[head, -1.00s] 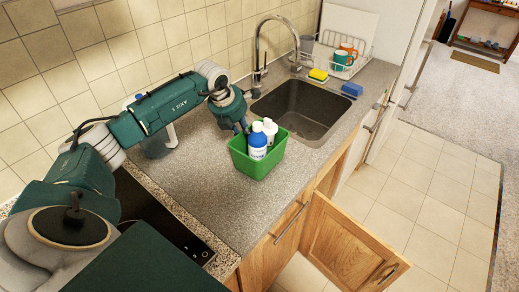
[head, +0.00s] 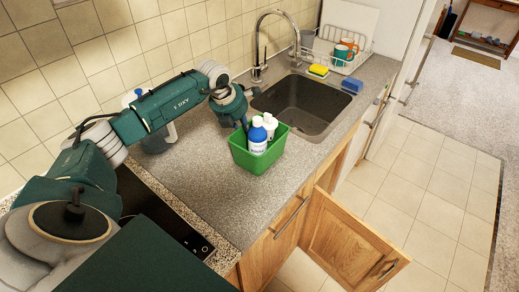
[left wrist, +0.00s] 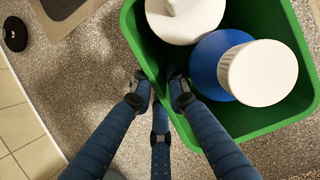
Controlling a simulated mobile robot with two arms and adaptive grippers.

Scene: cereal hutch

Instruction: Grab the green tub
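The green tub (head: 254,163) stands on the grey counter in front of the sink. It holds a white bottle with a blue label and blue cap (head: 257,139) and a white bottle (head: 270,124). My left gripper (head: 242,122) is at the tub's back left rim. In the left wrist view its fingers (left wrist: 158,85) are close together at the green rim (left wrist: 142,60), one on the inner side and one on the outer side. Whether they press on the wall cannot be told. My right gripper is not in view.
The sink (head: 303,104) with a tall tap (head: 260,40) lies behind the tub. A yellow sponge (head: 318,70), a blue block (head: 352,85) and a dish rack with mugs (head: 345,55) are beyond. A cabinet door (head: 345,240) hangs open below. Front counter is clear.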

